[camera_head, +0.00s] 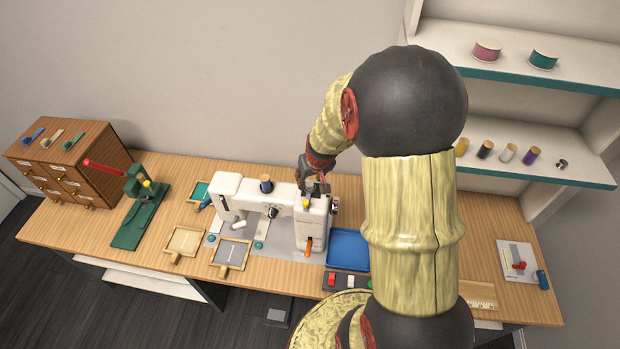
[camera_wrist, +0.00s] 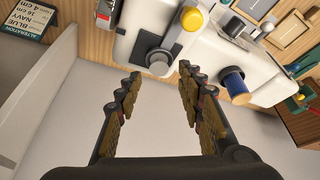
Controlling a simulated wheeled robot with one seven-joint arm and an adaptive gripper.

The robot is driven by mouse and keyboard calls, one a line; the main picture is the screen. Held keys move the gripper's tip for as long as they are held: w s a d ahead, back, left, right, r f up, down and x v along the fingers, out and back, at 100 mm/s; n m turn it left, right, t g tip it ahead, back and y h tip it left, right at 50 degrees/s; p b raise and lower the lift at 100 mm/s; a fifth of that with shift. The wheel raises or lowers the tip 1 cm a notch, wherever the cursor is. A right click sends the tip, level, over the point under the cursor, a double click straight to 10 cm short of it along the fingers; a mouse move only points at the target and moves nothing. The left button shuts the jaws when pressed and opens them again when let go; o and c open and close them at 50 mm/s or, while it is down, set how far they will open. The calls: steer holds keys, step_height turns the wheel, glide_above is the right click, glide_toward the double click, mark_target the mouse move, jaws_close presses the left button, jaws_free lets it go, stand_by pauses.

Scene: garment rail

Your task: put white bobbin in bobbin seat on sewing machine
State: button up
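The white sewing machine (camera_head: 285,200) stands on the wooden table, and its top fills much of the upper wrist view (camera_wrist: 205,55). My gripper (camera_head: 313,186) is just above the machine's right end. In the wrist view my gripper (camera_wrist: 158,82) is open, with nothing between its fingers. A grey round post (camera_wrist: 159,62) on the machine lies just beyond the fingertips; I cannot tell whether it is the bobbin seat. A white cylinder (camera_head: 239,224) lies at the machine's bed and may be the white bobbin. A white-wound spool (camera_head: 508,153) stands on the lower shelf.
A blue spool (camera_head: 266,186) and a yellow knob (camera_head: 306,203) stand up from the machine. A blue tray (camera_head: 348,250) lies to its right, two framed trays in front and left. A green tool (camera_head: 135,220) and wooden drawers (camera_head: 75,160) are farther left. Shelves rise at right.

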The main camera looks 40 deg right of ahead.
steer(key=v, duration=1.2)
steer(key=s+a+r+n+t, duration=0.15)
steer(key=s+a+r, duration=0.25)
steer(key=a+r, duration=0.65)
steer(key=s+a+r+n+y, duration=0.1)
steer(key=s+a+r+n, duration=0.1)
steer(key=s+a, duration=0.8)
steer(key=shift+a+r+n+y, duration=0.35)
steer(key=shift+a+r, duration=0.2)
steer(key=shift+r, duration=0.1)
steer(key=shift+s, duration=0.1)
